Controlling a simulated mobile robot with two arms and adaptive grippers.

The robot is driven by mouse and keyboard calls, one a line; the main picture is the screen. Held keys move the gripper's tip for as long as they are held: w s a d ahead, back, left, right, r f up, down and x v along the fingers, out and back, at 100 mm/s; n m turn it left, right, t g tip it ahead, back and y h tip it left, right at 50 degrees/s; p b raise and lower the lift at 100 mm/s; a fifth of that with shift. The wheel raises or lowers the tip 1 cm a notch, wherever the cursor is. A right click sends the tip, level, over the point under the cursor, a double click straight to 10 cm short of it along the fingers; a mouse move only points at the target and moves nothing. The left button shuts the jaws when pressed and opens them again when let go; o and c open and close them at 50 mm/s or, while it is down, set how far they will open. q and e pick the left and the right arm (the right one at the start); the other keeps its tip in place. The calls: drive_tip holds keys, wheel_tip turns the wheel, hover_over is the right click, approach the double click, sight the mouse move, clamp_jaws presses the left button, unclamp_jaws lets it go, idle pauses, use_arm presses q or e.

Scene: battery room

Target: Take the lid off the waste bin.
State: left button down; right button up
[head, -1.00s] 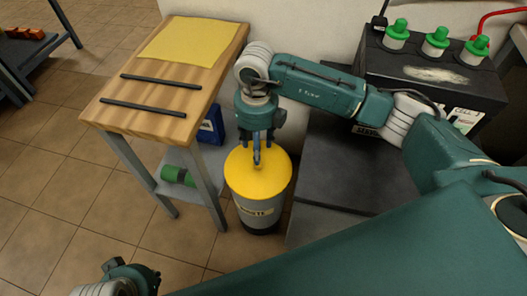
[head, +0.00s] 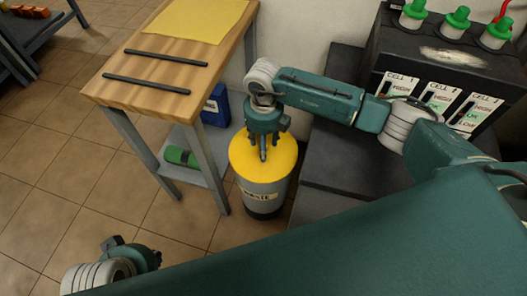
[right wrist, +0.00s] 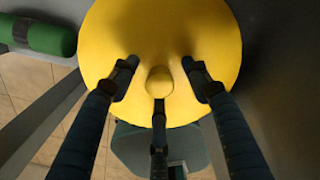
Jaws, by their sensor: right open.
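The waste bin (head: 263,198) is a grey cylinder with a label, standing on the floor beside the wooden table. Its round yellow lid (head: 282,150) is on top and fills the right wrist view (right wrist: 110,35), with a small yellow knob (right wrist: 158,79) at its middle. My right gripper (head: 263,156) points down over the lid. In the right wrist view its fingers (right wrist: 159,88) are spread around the knob, with gaps visible between them and it. Whether the fingertips touch the lid is unclear. My left gripper (head: 143,258) is at the lower left, away from the bin; its fingers are not clear.
The wooden table (head: 165,75) stands left of the bin, with a green cylinder (head: 180,157) and a blue container (head: 215,107) on its lower shelf. A black battery unit (head: 440,75) on a dark stand is at right. Tiled floor lies open at left.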

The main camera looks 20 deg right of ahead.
drive_tip(key=c, duration=1.1)
clamp_jaws()
drive_tip(key=shift+r, duration=0.15)
